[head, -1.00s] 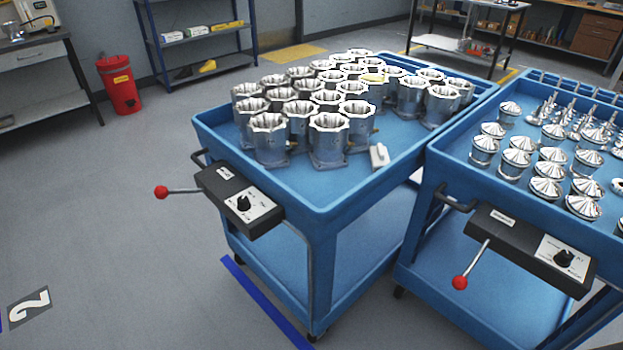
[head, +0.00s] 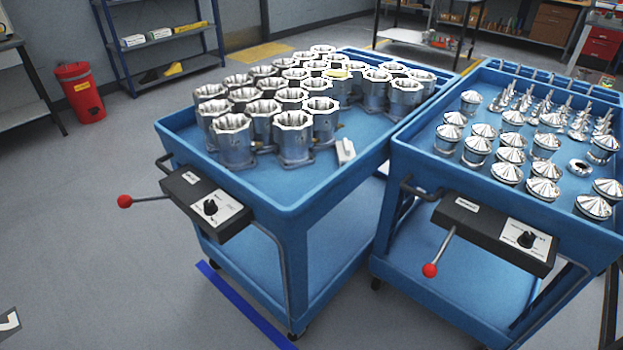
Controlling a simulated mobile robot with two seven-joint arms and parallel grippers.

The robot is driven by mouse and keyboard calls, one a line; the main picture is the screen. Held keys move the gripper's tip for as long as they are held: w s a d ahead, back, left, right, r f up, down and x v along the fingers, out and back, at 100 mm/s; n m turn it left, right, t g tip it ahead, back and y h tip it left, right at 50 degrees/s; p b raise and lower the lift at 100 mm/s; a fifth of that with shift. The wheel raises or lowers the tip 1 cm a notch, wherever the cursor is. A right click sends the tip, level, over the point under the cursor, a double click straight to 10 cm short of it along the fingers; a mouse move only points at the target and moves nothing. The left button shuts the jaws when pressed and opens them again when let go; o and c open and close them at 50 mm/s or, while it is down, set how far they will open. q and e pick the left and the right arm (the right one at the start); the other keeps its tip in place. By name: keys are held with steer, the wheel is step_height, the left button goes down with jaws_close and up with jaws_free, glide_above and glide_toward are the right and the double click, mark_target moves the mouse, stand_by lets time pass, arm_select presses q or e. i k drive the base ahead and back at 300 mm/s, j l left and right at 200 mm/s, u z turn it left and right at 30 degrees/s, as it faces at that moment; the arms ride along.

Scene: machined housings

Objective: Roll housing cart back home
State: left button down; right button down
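The housing cart (head: 300,208) is a blue two-shelf cart in the middle of the head view. Its top tray carries several silver machined housings (head: 233,140) and a small white block (head: 345,150). A black control box (head: 207,204) with a knob and a red-balled lever (head: 125,201) sits on its near end, beside a dark handle. A blue floor line (head: 245,305) runs by its near left lower edge. Neither of my grippers is in the head view.
A second blue cart (head: 420,165) with cone-topped metal parts stands close on the right, nearly touching. A red bin (head: 80,92) and blue shelving (head: 160,45) stand at the back left. A table (head: 425,38) stands behind. The grey floor (head: 90,220) at left is clear.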

mark_target(291, 239)
steer(key=i+j+z, duration=0.1)
steer(key=j, duration=0.45)
steer(key=i+j+z, duration=0.15)
steer(key=j, duration=0.4)
steer(key=i+j+z, duration=0.1)
steer(key=j, duration=0.5)
steer(key=i+j+z, duration=0.15)
steer(key=j, duration=0.4)
steer(key=i+j, duration=0.1)
steer(key=j, duration=0.2)
steer(key=i+j+z, duration=0.15)
steer(key=j, duration=0.2)
steer(key=i+j, duration=0.1)
steer(key=i, duration=0.15)
